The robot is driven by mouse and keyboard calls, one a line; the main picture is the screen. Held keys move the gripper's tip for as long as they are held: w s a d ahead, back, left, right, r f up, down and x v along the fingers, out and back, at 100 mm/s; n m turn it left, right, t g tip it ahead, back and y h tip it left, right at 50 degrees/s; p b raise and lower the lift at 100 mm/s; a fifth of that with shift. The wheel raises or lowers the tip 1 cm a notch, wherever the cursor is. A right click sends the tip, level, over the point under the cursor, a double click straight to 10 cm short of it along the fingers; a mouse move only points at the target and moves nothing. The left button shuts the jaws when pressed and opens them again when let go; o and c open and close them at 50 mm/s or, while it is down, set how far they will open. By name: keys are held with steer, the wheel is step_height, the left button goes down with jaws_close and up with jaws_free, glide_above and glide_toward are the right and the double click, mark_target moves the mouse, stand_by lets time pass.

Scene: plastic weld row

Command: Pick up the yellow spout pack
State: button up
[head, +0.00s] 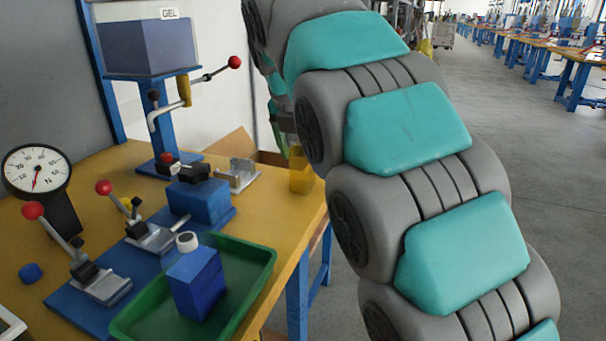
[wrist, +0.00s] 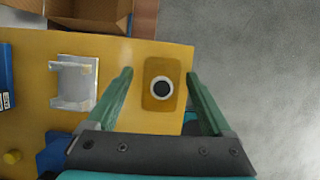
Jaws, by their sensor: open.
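The yellow spout pack (wrist: 153,98) stands upright near the right edge of the yellow table in the wrist view, its round white-rimmed spout with a dark opening facing the camera. In the head view the pack (head: 301,172) is at the table's far right edge, partly hidden by my arm. My gripper (wrist: 160,78) is open, with one green finger on either side of the pack in the wrist view. Gaps show between the fingers and the pack. Nothing is held. In the head view my gripper is mostly hidden behind my arm.
A metal bracket (wrist: 74,84) stands left of the pack. A cardboard box (wrist: 90,14) is beyond the table edge. A green tray (head: 262,262) holds a blue spout pack (head: 197,283). Lever clamps with red knobs and a blue press stand left. Open floor lies right.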

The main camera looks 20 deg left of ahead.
mark_target(305, 162)
steer(key=shift+x, duration=1.7)
jaws_close()
